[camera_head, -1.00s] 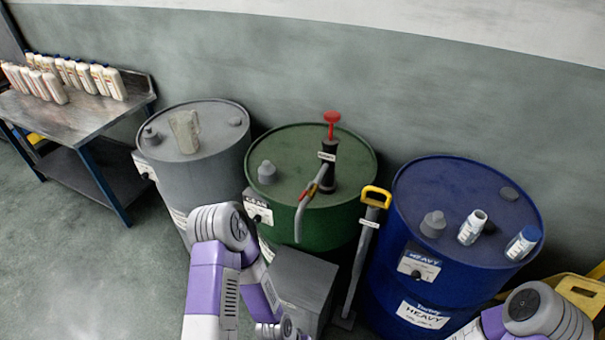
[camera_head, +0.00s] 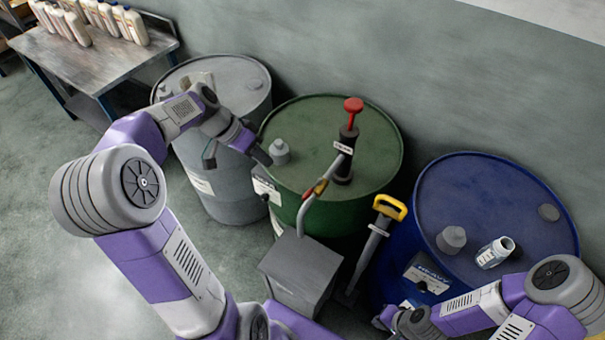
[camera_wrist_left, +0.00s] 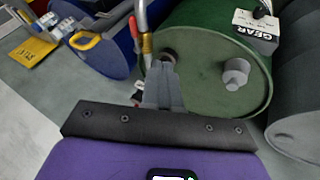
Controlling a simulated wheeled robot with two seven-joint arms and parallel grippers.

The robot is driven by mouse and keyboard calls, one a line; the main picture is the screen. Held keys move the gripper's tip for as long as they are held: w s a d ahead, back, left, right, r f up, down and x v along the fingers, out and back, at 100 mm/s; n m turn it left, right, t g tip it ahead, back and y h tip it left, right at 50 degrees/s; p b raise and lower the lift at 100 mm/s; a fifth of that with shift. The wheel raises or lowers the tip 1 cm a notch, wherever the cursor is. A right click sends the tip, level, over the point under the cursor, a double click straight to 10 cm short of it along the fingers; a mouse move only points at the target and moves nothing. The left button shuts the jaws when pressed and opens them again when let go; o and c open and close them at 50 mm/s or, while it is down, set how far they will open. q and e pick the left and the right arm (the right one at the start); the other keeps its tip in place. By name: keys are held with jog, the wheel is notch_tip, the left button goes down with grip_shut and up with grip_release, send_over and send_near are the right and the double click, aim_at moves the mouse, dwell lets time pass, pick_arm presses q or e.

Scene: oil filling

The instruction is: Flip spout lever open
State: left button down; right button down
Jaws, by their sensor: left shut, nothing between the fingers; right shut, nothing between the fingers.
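The green drum (camera_head: 325,130) carries a black pump (camera_head: 346,150) with a red knob on top. A grey spout pipe (camera_head: 304,212) curves down over its front, with a red and yellow lever (camera_head: 320,187) on it. In the left wrist view the pipe's red and yellow fittings (camera_wrist_left: 146,43) show just beyond my fingertips. My left gripper (camera_head: 266,158) is shut and empty beside the grey cap (camera_head: 279,150) on the drum, left of the lever, with a gap between. The fingers also show in the left wrist view (camera_wrist_left: 163,78).
A grey drum (camera_head: 240,70) stands left and a blue drum (camera_head: 500,190) right, with a white bottle (camera_head: 495,252) on it. A grey box (camera_head: 300,265) and a yellow-handled post (camera_head: 375,240) stand in front. A metal table (camera_head: 95,65) holds several bottles.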

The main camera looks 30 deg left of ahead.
aim_at(306, 194)
pick_arm(q)
jog(key=w+d+f, duration=0.1)
jog(key=d+f, duration=0.7)
jog(key=shift+w+d+f, duration=0.25)
jog(key=shift+w+f, duration=0.05)
jog(key=shift+w, duration=0.1)
jog(key=shift+s+d+f+b, duration=0.15)
jog(key=shift+d+b, duration=0.4)
jog(key=shift+b, duration=0.3)
jog(key=shift+s+d, duration=0.2)
jog(key=shift+w+a, duration=0.1)
